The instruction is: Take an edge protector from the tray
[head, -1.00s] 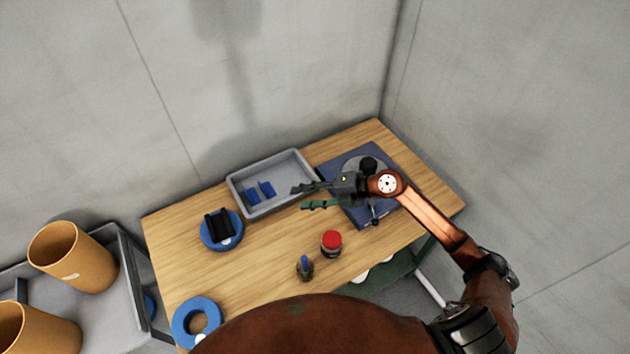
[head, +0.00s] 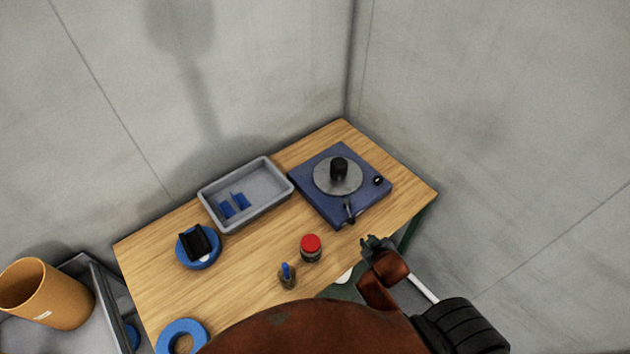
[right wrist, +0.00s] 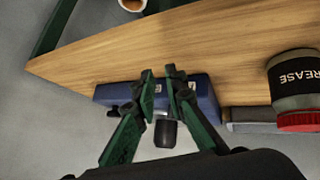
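The grey tray (head: 265,185) sits at the back of the wooden table. Two small blue pieces, seemingly the edge protectors (head: 227,209) (head: 242,200), lie in its left part. My right gripper (head: 372,241) is near the table's front right edge, well away from the tray. In the right wrist view its two green and black fingers (right wrist: 159,73) are apart with nothing held between them. The blue turntable unit shows beyond them there. My left gripper is not in view.
The blue turntable unit (head: 373,195) stands right of the tray. A red-lidded grease jar (head: 311,249) and a small blue-topped item (head: 287,276) stand near the front. Blue rings (head: 184,262) (head: 166,333) lie left. An orange bin (head: 48,292) is beside the table.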

